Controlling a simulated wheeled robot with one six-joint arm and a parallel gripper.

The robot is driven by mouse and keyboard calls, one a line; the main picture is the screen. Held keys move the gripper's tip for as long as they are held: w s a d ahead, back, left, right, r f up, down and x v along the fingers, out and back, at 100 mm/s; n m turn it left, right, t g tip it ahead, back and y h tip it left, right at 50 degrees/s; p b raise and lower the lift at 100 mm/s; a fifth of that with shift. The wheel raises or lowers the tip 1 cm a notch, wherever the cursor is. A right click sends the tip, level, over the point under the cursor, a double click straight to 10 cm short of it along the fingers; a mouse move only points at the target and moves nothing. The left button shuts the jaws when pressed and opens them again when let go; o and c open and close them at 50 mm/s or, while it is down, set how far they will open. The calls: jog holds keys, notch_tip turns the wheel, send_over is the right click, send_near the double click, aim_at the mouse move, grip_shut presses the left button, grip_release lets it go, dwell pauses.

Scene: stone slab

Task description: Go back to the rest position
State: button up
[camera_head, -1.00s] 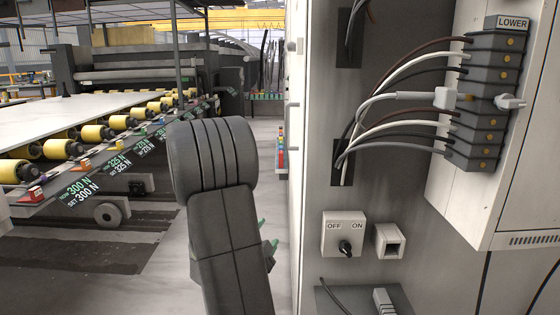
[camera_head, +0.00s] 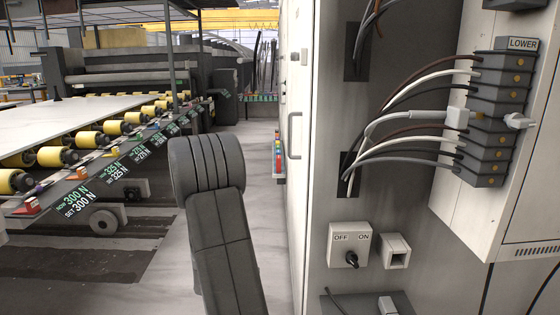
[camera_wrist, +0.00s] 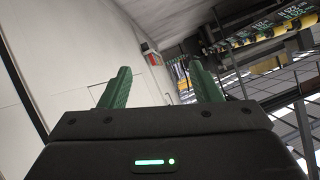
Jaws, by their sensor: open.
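My gripper (camera_wrist: 160,88) shows in the wrist view with its two green fingers spread apart and nothing between them. Beyond the fingers are a pale cabinet wall on the left and the roller conveyor at the upper right. In the head view my dark grey arm stands upright in the lower middle, in front of the aisle floor. The gripper itself is hidden in the head view.
An electrical cabinet (camera_head: 300,200) fills the right side, with a terminal block (camera_head: 503,80), several wires, an OFF/ON switch box (camera_head: 349,243) and a small socket (camera_head: 394,250). A roller conveyor (camera_head: 85,180) carries a pale slab (camera_head: 60,122) at left. A clear aisle (camera_head: 262,165) runs between.

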jog(key=s+a+f+n+g+p, duration=0.2)
jog(key=s+f+n+g, duration=0.3)
jog(key=f+n, duration=0.5)
jog(key=shift+s+g+p, duration=0.4)
jog(key=shift+g+p, duration=0.05)
jog(key=shift+g, duration=0.65)
